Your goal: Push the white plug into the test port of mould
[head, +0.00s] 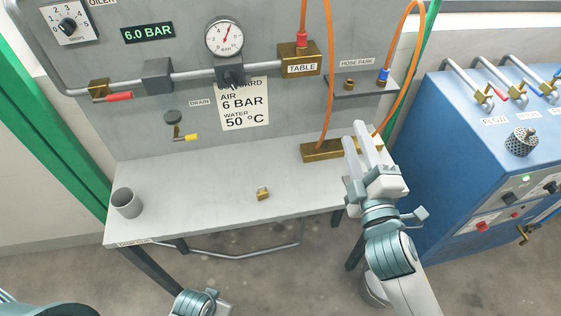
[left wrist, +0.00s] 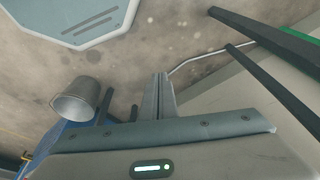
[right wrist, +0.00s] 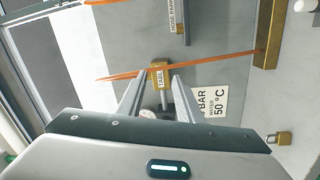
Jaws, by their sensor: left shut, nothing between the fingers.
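No mould or test port is clearly recognisable in these views. A brass block (head: 322,151) lies on the bench top with an orange hose running to it; it also shows in the right wrist view (right wrist: 267,38). A small whitish thing (right wrist: 304,5) at the right wrist view's top edge is cut off, and I cannot tell whether it is the white plug. My right gripper (head: 355,132) is open and empty above the bench's right end, its fingers apart in the right wrist view (right wrist: 159,77). My left gripper (left wrist: 161,78) is shut and empty, pointing towards the floor.
The grey bench (head: 200,180) carries a grey cup (head: 126,203) and a brass padlock (head: 263,193). Its middle is otherwise clear. Orange hoses hang from the panel's "TABLE" block (head: 300,62) and the hose park shelf (head: 350,88). A blue cabinet (head: 440,150) stands at right.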

